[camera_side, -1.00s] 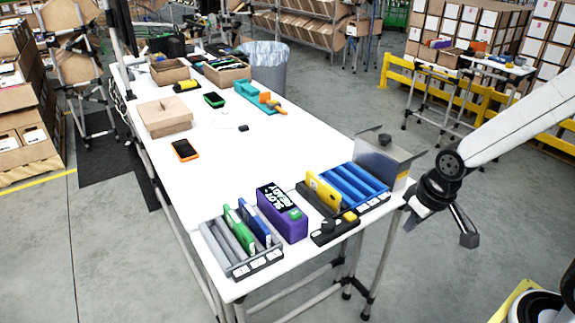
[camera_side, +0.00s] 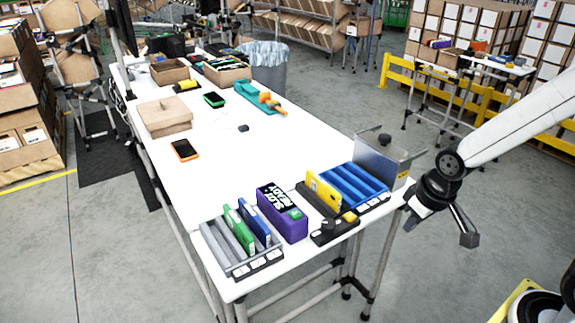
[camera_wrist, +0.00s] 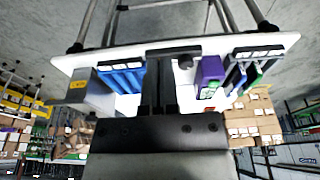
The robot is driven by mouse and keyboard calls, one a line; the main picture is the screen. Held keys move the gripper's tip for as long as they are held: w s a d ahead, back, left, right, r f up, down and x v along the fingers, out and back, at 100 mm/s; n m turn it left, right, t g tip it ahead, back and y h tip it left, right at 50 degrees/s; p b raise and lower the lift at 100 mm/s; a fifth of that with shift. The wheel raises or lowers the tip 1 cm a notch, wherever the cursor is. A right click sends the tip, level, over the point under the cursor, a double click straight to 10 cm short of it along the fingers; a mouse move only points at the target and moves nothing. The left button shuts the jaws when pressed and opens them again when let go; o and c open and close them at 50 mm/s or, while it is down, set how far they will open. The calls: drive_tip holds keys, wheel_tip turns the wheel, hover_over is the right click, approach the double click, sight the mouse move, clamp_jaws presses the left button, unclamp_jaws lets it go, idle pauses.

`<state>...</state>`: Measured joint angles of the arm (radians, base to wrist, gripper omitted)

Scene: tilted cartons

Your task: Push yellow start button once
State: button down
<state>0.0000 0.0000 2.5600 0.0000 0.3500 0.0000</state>
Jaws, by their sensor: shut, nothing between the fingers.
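The yellow start button (camera_side: 350,217) sits on top of a small black control box (camera_side: 334,231) at the table's near right edge. A dark round knob shows beside it on the box. My gripper (camera_side: 469,238) is shut and empty. It hangs off the table's right side, apart from the button, pointing downward in the side view. The yellow button cannot be made out in the wrist view.
A purple box (camera_side: 282,214), a grey rack (camera_side: 216,243) with green and blue plates, a yellow plate (camera_side: 322,193) in a black holder and a blue tray (camera_side: 351,187) crowd around the control box. A metal box (camera_side: 381,162) stands behind. The table's middle (camera_side: 240,170) is mostly clear.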

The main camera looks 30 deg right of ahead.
drive_tip(key=shift+w, duration=0.1)
drive_tip(key=m+t+y, duration=0.1)
drive_tip(key=m+t, duration=0.6)
drive_tip(key=m, duration=0.1)
hover_over(352, 218)
drive_tip(key=shift+w+f, duration=0.1)
drive_tip(key=shift+f, duration=1)
drive_tip(key=shift+f, duration=0.1)
drive_tip(key=shift+f, duration=4.3)
